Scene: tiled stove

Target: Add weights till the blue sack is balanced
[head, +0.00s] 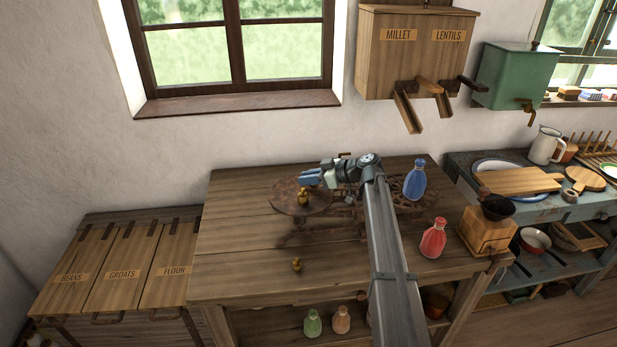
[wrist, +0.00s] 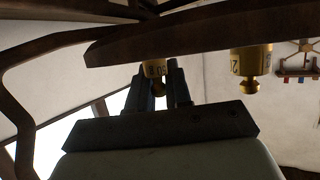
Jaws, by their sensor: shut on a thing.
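A dark balance scale stands on the table. Its left pan (head: 283,205) carries a brass weight (head: 303,197). The blue sack (head: 414,180) stands upright on its right pan (head: 400,206). My gripper (head: 310,177) is over the left pan, fingers pointing left. In the wrist view, which is upside down, my gripper (wrist: 160,88) is shut on a small brass weight (wrist: 154,69) with a partly hidden marking, close to the pan (wrist: 205,28). Whether it touches the pan is unclear. A loose brass weight (head: 296,265) lies on the table.
A red sack (head: 433,238) stands on the table at right, near a coffee grinder (head: 487,232). Green (head: 312,323) and pinkish (head: 341,320) sacks are on the shelf below. Labelled bins (head: 120,265) stand at left. The table's front left is mostly clear.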

